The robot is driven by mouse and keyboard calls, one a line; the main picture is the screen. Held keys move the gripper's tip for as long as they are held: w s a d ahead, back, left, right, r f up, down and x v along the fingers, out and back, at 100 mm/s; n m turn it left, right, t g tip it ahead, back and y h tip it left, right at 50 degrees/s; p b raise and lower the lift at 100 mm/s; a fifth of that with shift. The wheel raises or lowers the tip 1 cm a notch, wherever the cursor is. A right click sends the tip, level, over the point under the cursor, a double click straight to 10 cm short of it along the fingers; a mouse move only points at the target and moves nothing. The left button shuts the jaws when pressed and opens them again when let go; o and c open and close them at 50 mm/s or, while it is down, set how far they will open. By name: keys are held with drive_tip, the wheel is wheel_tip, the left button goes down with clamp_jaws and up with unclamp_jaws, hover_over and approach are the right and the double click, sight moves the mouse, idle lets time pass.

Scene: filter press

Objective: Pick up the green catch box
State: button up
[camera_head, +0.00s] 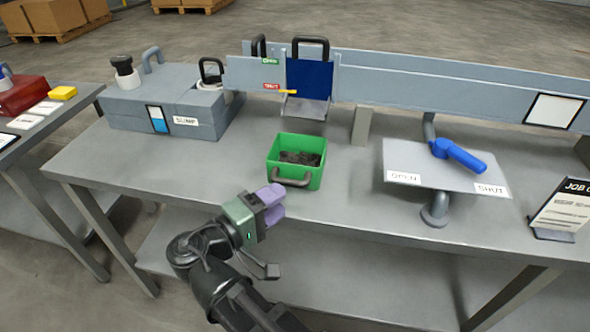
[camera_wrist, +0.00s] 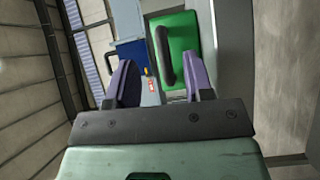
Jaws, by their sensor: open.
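The green catch box (camera_head: 312,179) stands on the grey bench, with dark material inside and a dark handle (camera_head: 292,180) on its front side. In the wrist view the green box (camera_wrist: 186,50) is ahead, with its handle (camera_wrist: 164,55) between the lines of the two fingers. My gripper (camera_head: 272,203) has purple fingers and is in front of the box, to its lower left, apart from it. In the wrist view my gripper (camera_wrist: 160,82) is open, with nothing between its fingers.
A grey sump box (camera_head: 168,110) stands at the back left. A blue plate (camera_head: 309,80) with a chute hangs behind the box. A stand with a blue valve lever (camera_head: 458,154) is to the right, and a job card (camera_head: 562,208) is farther right. Bare bench (camera_head: 225,160) lies left of the box.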

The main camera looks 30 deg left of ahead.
sight(303, 183)
drive_tip(key=x, duration=0.7)
drive_tip(key=shift+w+d+f, duration=0.1)
drive_tip(key=shift+w, duration=0.1)
clamp_jaws()
